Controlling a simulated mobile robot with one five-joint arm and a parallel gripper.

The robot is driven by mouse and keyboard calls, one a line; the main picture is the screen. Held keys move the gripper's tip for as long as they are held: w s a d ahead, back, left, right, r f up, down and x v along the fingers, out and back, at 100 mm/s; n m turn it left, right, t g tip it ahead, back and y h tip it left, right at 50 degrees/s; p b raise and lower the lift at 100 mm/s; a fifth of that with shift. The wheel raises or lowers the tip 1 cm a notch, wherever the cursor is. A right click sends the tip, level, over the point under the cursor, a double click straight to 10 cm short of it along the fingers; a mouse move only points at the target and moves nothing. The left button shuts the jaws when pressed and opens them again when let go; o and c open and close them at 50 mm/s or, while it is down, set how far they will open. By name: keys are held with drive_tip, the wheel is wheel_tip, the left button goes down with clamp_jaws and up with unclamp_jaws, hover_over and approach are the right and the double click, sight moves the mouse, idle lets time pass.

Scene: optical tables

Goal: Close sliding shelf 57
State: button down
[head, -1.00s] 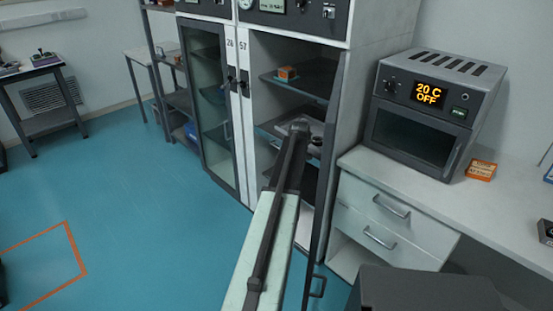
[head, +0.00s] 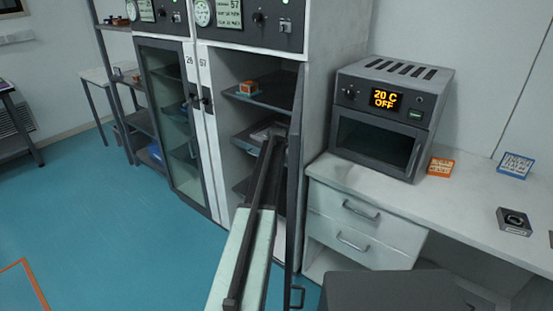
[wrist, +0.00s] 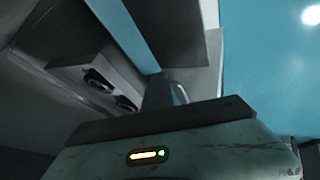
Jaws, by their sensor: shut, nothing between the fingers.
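Cabinet 57 (head: 203,130) stands with its glass door (head: 296,190) swung open toward me. Inside are several dark shelves. A middle shelf (head: 243,140) seems to stick out a little, but my arm covers much of it, so I cannot tell how far. A grey item (head: 262,131) lies on it, partly hidden. My arm reaches into the cabinet opening beside the open door. My gripper (wrist: 165,90) shows in the wrist view, shut and empty. Its fingertips are hidden in the head view. I cannot tell if it touches the shelf.
The blue floor (head: 110,230) at left is clear.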

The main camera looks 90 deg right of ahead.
drive_tip(key=shift+s+d+r, duration=0.1)
drive_tip(key=shift+s+d, duration=0.1)
drive_tip(key=shift+s, duration=0.1)
drive_tip(key=w+a+r+p, duration=0.2)
drive_tip(key=a+r+p, duration=0.5)
drive_tip(key=a+p, duration=0.1)
drive_tip(key=shift+w+a+r, duration=0.25)
drive_tip(key=shift+a+r, duration=0.15)
drive_tip(key=shift+a, duration=0.4)
drive_tip(key=shift+w, duration=0.15)
